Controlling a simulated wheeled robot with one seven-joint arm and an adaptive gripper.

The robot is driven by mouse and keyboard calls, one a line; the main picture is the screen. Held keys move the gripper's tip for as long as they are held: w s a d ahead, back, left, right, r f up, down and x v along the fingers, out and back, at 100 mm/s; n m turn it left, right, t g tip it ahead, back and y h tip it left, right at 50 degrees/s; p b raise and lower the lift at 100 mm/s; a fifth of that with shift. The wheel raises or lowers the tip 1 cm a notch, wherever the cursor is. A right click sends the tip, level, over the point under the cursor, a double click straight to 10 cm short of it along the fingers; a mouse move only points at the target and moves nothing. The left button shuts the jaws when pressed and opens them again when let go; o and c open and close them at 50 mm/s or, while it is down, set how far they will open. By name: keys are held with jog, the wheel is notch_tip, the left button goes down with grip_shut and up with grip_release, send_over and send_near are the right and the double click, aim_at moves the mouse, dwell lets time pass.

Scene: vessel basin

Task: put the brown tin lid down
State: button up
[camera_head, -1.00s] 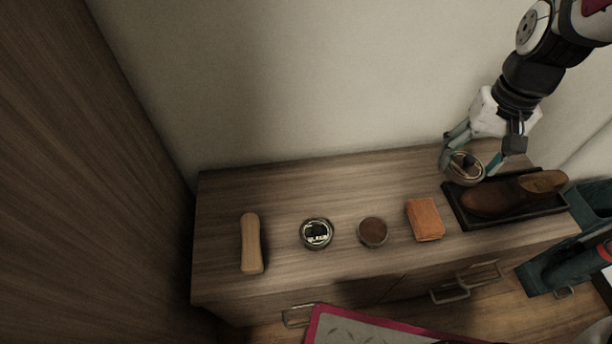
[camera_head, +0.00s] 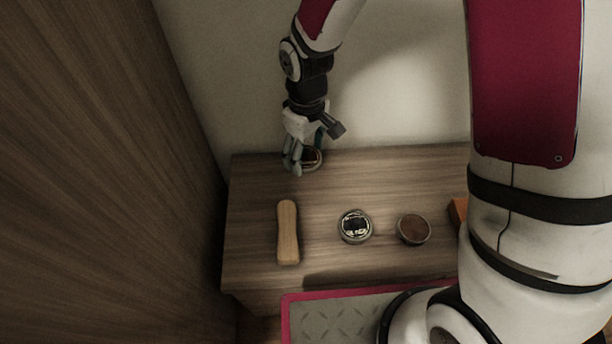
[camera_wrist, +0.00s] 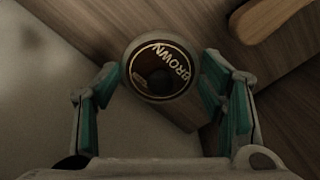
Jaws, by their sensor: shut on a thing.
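The brown tin lid (camera_head: 312,160) is round with a metal rim and a dark top. In the wrist view its label reads BROWN (camera_wrist: 160,71), and it sits between my two fingers. My gripper (camera_head: 303,163) is shut on it near the back left of the cabinet top (camera_head: 390,175). I cannot tell whether the lid touches the wood. An open tin with brown contents (camera_head: 413,230) stands toward the front right. A tin with a black label (camera_head: 355,227) stands to its left.
A wooden brush (camera_head: 288,232) lies in front of my gripper and shows in the wrist view (camera_wrist: 268,14). An orange block (camera_head: 458,210) is partly hidden by my arm. The wall is close behind. The wood between lid and tins is clear.

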aim_at(308, 151)
jog(key=f+b, duration=0.1)
jog(key=f, duration=0.3)
jog(key=f+b, duration=0.2)
jog(key=f, duration=0.2)
jog(key=shift+d, duration=0.2)
jog(key=shift+f, duration=0.1)
jog(key=o, duration=0.9)
jog(key=shift+c, duration=0.2)
notch_tip(308, 151, up, 12)
jog(key=p, duration=0.4)
jog(key=shift+p, duration=0.35)
